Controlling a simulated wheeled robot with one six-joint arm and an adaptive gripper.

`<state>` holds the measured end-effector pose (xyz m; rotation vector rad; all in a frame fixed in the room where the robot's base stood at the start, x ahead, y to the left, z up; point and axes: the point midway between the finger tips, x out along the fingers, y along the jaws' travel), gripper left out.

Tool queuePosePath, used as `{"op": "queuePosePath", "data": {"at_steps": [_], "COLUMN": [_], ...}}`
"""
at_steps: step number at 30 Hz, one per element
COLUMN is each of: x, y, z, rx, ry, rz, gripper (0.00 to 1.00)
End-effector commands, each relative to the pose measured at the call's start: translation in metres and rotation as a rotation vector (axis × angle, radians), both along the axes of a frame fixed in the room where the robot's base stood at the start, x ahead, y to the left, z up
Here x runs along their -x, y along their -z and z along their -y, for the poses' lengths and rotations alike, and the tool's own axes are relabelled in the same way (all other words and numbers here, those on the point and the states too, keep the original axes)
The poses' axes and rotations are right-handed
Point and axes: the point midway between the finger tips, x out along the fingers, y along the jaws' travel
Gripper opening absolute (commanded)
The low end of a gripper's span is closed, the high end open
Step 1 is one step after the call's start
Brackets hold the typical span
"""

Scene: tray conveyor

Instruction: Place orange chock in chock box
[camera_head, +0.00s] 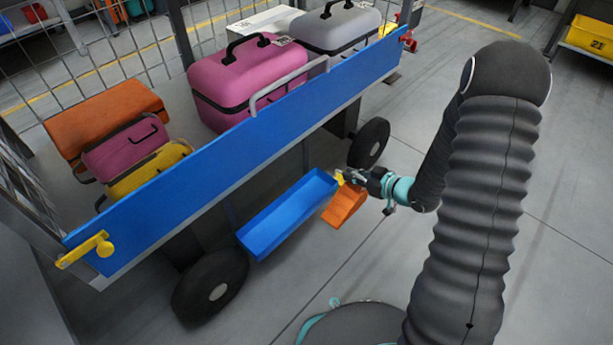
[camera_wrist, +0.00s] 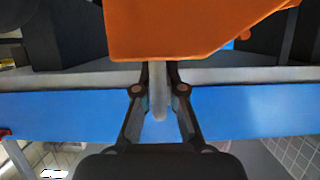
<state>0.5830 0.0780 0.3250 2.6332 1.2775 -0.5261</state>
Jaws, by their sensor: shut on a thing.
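The orange chock (camera_head: 345,207) is a wedge that hangs under my gripper (camera_head: 349,178), just right of the blue chock box. In the wrist view the chock (camera_wrist: 180,28) fills the top middle, and a grey handle (camera_wrist: 158,85) runs down from it. My gripper (camera_wrist: 158,98) is shut on this handle. The chock box (camera_head: 262,243) is a long, open blue tray beside the cart's lower side, between its wheels. Its inside looks empty. In the head view the chock overlaps the box's right edge slightly; I cannot tell whether they touch.
The cart has a blue side panel (camera_head: 240,150), black wheels (camera_head: 211,286) (camera_head: 369,143) and wire mesh sides. It carries a pink case (camera_head: 238,82), a grey case (camera_head: 335,28) and several smaller cases. Grey floor on the right is mostly clear.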

Motion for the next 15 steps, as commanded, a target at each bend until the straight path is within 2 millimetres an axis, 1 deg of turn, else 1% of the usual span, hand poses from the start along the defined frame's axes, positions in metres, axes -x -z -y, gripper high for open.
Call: {"op": "queuePosePath", "data": {"at_steps": [1, 3, 15], "x": [-0.007, -0.016, -0.069], "y": [0.000, 0.000, -0.001], "z": [-0.012, -0.025, -0.093], "rx": [0.000, -0.001, -0.002], "ry": [-0.007, -0.009, -0.008], "rz": [0.003, 0.003, 0.004], "gripper": [0.00, 0.00, 0.00]}}
